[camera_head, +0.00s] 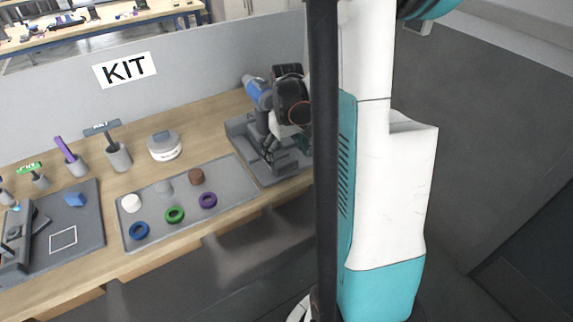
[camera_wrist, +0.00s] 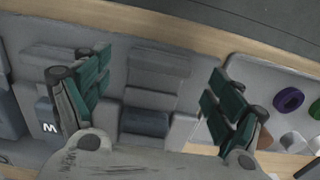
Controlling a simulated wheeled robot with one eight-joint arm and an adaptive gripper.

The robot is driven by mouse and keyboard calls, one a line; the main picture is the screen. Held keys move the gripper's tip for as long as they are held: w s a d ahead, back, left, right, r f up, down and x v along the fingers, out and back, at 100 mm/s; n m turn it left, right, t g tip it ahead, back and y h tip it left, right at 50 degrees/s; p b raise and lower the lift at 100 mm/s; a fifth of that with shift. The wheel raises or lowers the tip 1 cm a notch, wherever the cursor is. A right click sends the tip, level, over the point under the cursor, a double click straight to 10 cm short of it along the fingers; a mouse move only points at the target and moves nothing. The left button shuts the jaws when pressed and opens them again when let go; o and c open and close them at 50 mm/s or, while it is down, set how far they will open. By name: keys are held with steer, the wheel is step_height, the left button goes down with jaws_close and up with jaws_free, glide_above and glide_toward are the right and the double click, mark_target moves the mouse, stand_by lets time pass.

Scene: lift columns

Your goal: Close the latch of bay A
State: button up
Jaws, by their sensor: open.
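A grey fixture (camera_head: 275,175) with raised blocks sits at the right end of the bench in the head view. My gripper (camera_head: 270,155) is over it, pointing down. In the wrist view the fixture (camera_wrist: 160,65) fills the space between and below my two teal-padded fingers. My gripper (camera_wrist: 155,80) is wide open with nothing between the fingers. A dark rounded part (camera_wrist: 145,122) lies at the near side of the middle block. A label with an M (camera_wrist: 49,127) shows at the left. I see no readable A, and cannot tell which part is the bay A latch or its state.
A grey tray (camera_head: 185,221) left of the fixture holds several rings and pucks. A grey-white rounded device (camera_head: 165,146) and several cups with tools stand behind it. A grey panel with a KIT sign (camera_head: 125,69) rises along the bench's back edge.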

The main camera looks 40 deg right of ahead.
steer(key=shift+f+b, duration=0.3)
steer(key=shift+f, duration=1)
steer(key=shift+c, duration=0.6)
steer(key=c, duration=1.4)
steer(key=shift+w+d, duration=0.15)
steer(key=shift+w, duration=0.55)
steer(key=shift+w+d, duration=0.15)
steer(key=shift+w, duration=0.55)
steer(key=o, duration=1.5)
steer(key=shift+w, duration=0.1)
step_height(320, 180, up, 12)
steer(key=shift+r, duration=0.1)
